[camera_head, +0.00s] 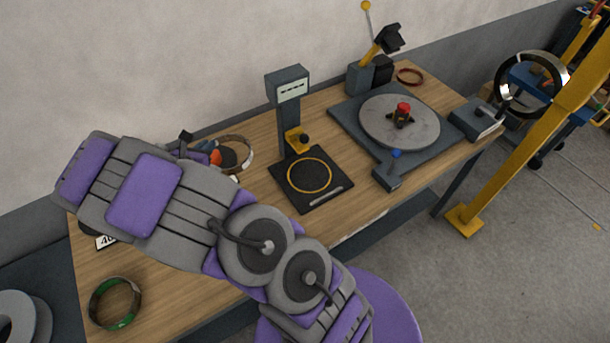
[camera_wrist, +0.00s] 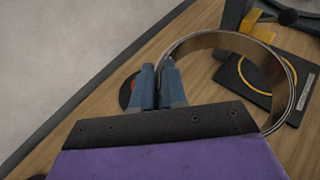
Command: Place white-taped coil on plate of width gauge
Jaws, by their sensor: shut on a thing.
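My gripper (camera_wrist: 160,82) is shut on the edge of a copper-coloured coil (camera_wrist: 279,76), which stands out to the right of the fingers in the wrist view. In the head view the coil (camera_head: 247,148) shows beyond my arm, left of the width gauge (camera_head: 288,90); my fingers are mostly hidden there. I cannot make out white tape on it. The gauge has a grey post with a display and a black plate (camera_head: 328,200) marked with a yellow ring. No coil lies on the plate. In the wrist view the plate (camera_wrist: 236,79) shows partly behind the coil.
A green-marked coil (camera_head: 115,303) lies at the table's front left, near a partly hidden number card (camera_head: 105,242). A round turntable (camera_head: 378,120) with a red-topped hub is right of the gauge. A blue-knobbed lever (camera_head: 388,176) stands between them. A red coil (camera_head: 410,76) lies at the back.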

